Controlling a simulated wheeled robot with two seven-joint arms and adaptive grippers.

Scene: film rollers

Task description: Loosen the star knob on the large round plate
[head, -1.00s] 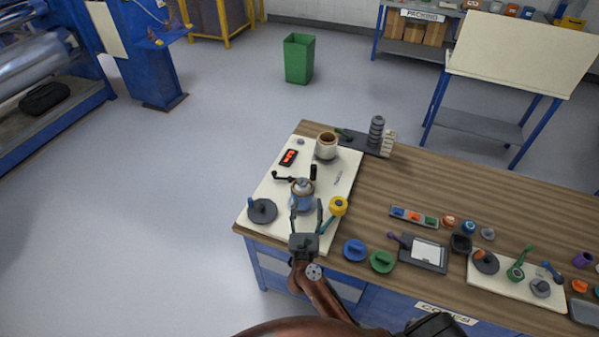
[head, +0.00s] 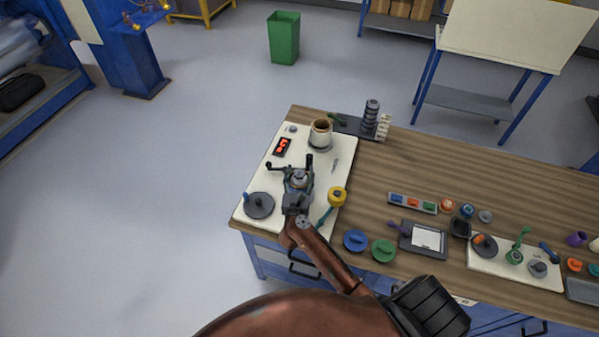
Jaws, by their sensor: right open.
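A large dark round plate (head: 259,206) lies at the front left corner of the white mat, with a small blue upright piece at its edge. A blue can-like fixture with a grey knob-like top (head: 299,178) stands right of it on the mat. I cannot tell the star knob for certain at this size. My right gripper (head: 299,180) is open, its fingers around or just above the grey top; contact cannot be told. The gripper body hides most of the fixture. My left gripper is not in view.
Blue (head: 355,240) and green (head: 383,250) discs lie to the right. The wooden table (head: 385,175) is bare behind them.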

